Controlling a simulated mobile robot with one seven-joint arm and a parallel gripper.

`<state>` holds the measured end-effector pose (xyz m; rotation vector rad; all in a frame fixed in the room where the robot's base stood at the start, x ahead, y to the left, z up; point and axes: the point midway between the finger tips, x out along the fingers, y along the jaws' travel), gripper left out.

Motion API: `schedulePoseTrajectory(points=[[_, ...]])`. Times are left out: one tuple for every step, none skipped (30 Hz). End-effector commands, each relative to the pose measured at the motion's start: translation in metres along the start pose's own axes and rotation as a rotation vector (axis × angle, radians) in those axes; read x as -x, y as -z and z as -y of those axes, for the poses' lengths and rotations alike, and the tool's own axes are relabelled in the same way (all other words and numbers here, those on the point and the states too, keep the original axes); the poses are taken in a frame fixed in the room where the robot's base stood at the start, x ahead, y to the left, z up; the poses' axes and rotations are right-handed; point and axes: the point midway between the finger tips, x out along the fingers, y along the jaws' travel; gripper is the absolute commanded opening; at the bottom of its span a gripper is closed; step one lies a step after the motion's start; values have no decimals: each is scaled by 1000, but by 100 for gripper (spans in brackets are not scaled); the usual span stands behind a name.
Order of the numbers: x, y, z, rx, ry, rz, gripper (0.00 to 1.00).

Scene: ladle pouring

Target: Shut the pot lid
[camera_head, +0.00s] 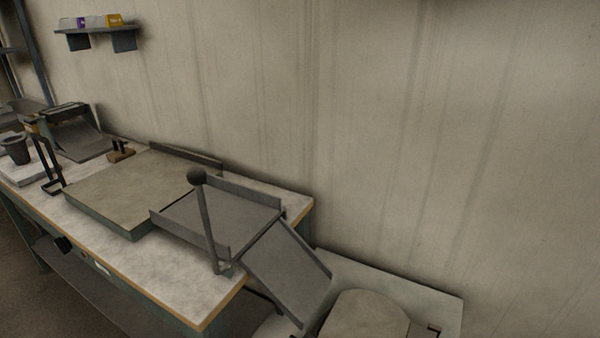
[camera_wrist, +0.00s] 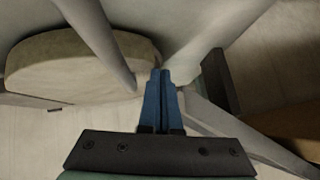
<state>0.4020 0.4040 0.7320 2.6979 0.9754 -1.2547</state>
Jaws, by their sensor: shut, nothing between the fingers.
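A round, flat-topped, beige-grey piece (camera_head: 365,316) shows at the bottom right of the head view, cut by the lower edge. It could be the pot or its lid; I cannot tell which. In the wrist view, a thick beige disc (camera_wrist: 70,70) lies at the left, probably the same piece, with a grey rod crossing over it. My gripper (camera_wrist: 162,74) has blue fingers held together and empty, just right of the disc's edge. Pale grey smooth surfaces surround the fingertips. Whether the fingers touch anything is unclear. My gripper is not in the head view.
A workbench (camera_head: 165,268) carries a flat slab (camera_head: 140,190), a grey tray with a ball-topped lever (camera_head: 205,220), and a sloping chute (camera_head: 287,272) toward the lower right. A pale surface (camera_head: 400,288) lies around the round piece. A wall stands close behind.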

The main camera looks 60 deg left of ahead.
Motion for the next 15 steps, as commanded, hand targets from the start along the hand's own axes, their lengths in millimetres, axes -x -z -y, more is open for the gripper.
schedulePoseTrajectory(points=[[9,12,2,-1,0,-4,0],[12,17,2,-1,1,-7,0],[17,24,3,-1,1,-10,0],[20,30,3,-1,1,-12,0],[24,35,4,-1,1,-15,0],[27,36,4,-2,2,-15,0],[31,32,5,-3,3,-14,0],[36,32,6,-2,4,-15,0],[43,32,7,-3,4,-16,0],[48,32,8,-3,4,-17,0],[53,32,9,-3,4,-17,0],[60,32,10,-3,4,-18,0],[66,32,11,-3,3,-18,0],[71,32,11,-2,3,-19,0],[77,32,12,-2,3,-18,0]])
